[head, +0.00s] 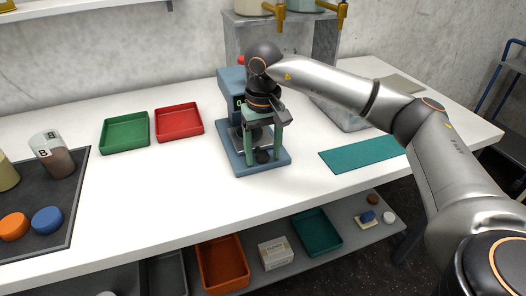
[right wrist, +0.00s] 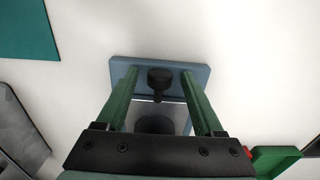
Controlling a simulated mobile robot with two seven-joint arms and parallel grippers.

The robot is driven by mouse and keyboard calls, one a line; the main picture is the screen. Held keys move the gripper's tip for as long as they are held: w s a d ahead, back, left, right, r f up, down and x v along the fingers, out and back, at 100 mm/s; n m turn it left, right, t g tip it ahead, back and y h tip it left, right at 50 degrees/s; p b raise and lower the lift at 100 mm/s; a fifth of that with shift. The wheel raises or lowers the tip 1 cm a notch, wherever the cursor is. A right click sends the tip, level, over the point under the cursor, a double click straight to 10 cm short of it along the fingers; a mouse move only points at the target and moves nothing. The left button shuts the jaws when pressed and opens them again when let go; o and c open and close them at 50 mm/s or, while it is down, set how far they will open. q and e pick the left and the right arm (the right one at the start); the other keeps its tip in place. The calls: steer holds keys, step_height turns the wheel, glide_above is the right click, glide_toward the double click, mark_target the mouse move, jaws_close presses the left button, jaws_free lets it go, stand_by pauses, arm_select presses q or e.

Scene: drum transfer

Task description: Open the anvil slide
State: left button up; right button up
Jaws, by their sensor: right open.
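The blue press (head: 231,82) stands on the table, with its flat base (head: 270,168) toward me. A black knob (head: 262,157), which looks like the handle of the anvil slide, sits near the base's front edge. The knob (right wrist: 160,78) also shows in the right wrist view, with a pale plate and a dark round part behind it. My right gripper (head: 264,156) points down at the press, its green fingers open. In the right wrist view the fingertips (right wrist: 159,73) lie on either side of the knob, with a gap on both sides. My left gripper is out of view.
A green tray (head: 125,147) and a red tray (head: 179,136) stand left of the press. A teal mat (head: 361,156) lies to its right. A dark tray (head: 70,195) with beakers and coloured discs is at the far left. The table in front of the press is clear.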

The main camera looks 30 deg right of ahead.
steer(key=shift+f, duration=0.1)
jaws_close()
stand_by(0.6)
stand_by(0.8)
